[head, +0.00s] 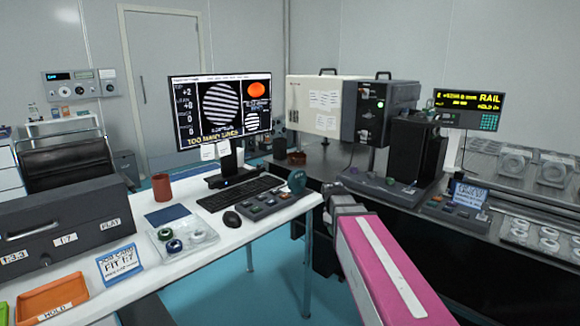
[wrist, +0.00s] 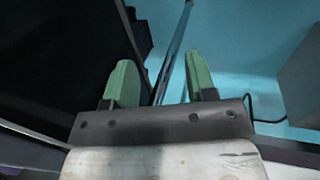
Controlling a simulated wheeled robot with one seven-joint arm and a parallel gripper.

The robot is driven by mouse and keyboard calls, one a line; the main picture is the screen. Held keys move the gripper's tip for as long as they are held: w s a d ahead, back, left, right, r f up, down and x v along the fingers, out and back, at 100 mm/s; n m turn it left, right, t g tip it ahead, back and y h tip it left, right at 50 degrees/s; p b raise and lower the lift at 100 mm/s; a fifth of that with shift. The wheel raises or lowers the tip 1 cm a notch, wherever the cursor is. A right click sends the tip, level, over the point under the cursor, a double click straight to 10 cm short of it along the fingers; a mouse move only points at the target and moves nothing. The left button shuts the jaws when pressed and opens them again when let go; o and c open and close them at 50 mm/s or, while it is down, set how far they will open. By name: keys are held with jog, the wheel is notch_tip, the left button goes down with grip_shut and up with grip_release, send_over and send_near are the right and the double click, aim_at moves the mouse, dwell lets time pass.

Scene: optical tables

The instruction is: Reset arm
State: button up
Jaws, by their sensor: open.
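My arm shows in the head view as a pink link with a white stripe, reaching in from the lower right. Its end lies in the gap between the white desk (head: 216,257) and the dark optical bench (head: 400,205). In the wrist view my gripper (wrist: 160,85) has two green fingers standing wide apart with nothing between them. Beyond the fingers are blue floor (wrist: 235,60), a thin metal leg and a dark surface at the left. The fingertips cannot be made out in the head view.
The desk holds a monitor (head: 220,108), keyboard (head: 240,194), clear tray (head: 182,239), orange tray (head: 52,298) and dark case (head: 65,226). The bench holds a large instrument (head: 352,108), a stand with a yellow-lettered display (head: 468,108) and several pale round parts at the right.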

jog(key=s+f+m+g+y, duration=0.2)
jog(key=s+f+m, duration=0.7)
jog(key=s+f, duration=0.5)
jog(key=shift+s+d+f, duration=0.3)
jog(key=shift+d+f, duration=0.05)
